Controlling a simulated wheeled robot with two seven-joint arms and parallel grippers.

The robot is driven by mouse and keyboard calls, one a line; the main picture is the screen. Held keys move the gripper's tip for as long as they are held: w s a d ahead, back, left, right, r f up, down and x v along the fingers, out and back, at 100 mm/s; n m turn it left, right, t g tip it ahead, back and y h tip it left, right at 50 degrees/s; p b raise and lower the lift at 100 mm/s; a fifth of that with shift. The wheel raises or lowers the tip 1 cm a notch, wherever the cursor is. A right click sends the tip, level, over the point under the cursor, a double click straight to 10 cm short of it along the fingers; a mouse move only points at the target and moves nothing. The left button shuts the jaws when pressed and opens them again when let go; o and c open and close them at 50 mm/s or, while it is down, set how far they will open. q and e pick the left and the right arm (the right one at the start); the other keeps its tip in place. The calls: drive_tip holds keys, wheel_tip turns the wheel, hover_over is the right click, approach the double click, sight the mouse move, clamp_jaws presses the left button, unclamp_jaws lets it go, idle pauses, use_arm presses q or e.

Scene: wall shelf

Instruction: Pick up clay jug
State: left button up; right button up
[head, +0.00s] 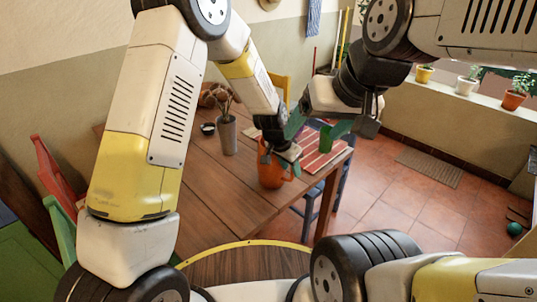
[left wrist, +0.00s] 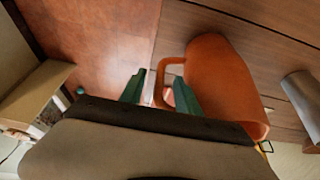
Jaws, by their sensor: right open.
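The orange clay jug (head: 270,174) stands upright near the front edge of the wooden table, its handle side toward the right. In the left wrist view the jug (left wrist: 222,82) is large, and its handle (left wrist: 159,90) lies between the green fingers of my left gripper (left wrist: 160,91). The fingers are apart; one appears to be within the handle loop and one outside. In the head view my left gripper (head: 291,160) is at the jug's upper right side and hides part of it. My right gripper (head: 318,128) is open and empty, above and to the right of the jug.
A blue chair (head: 343,185) stands by the table's right side. Tiled floor (head: 400,195) is open on the right.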

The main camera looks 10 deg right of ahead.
use_arm(q)
drive_tip(key=shift+x, duration=0.95)
drive_tip(key=shift+c, duration=0.2)
clamp_jaws()
drive_tip(key=shift+r, duration=0.1)
idle(0.4)
drive_tip(key=shift+w+r, duration=0.1)
